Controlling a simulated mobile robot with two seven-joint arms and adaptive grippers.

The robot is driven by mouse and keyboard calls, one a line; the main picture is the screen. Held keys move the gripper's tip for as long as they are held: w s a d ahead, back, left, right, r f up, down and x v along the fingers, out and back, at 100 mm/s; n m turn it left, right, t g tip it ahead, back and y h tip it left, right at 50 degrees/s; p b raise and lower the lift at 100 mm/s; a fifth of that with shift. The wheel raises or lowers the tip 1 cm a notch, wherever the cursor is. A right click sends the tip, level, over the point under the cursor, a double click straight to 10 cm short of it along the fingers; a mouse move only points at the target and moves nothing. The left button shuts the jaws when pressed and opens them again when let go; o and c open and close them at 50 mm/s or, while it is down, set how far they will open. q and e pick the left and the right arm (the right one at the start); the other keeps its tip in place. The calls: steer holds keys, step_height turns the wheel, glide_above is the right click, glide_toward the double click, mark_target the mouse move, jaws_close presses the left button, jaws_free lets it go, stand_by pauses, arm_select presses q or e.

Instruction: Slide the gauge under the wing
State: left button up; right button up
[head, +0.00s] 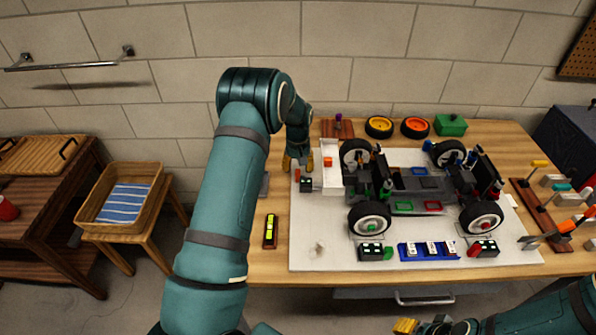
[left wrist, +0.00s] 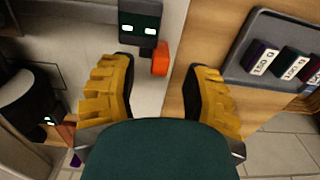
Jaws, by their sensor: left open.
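My left gripper (head: 299,163) is open and empty, pointing down beside the left end of the white plate-like part (head: 331,178) at the car's left, perhaps the wing. In the left wrist view its two yellow fingers (left wrist: 158,82) are spread apart. Between and beyond them are an orange block (left wrist: 160,58) and a dark readout box (left wrist: 139,20) with two lit windows; the box also shows in the head view (head: 306,185). I cannot tell which thing is the gauge. My right gripper (head: 405,325) is partly visible at the bottom edge; its jaws are unclear.
The car chassis (head: 412,185) stands on a white board (head: 330,258). A yellow-windowed level-like bar (head: 270,230) lies left of it. A dark tray (left wrist: 240,75) of labelled blocks is right of the left gripper. A blue rack (head: 428,250) sits in front; loose wheels (head: 379,127) lie behind.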

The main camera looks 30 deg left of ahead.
arm_select(q)
steer(key=shift+f, duration=0.75)
jaws_close()
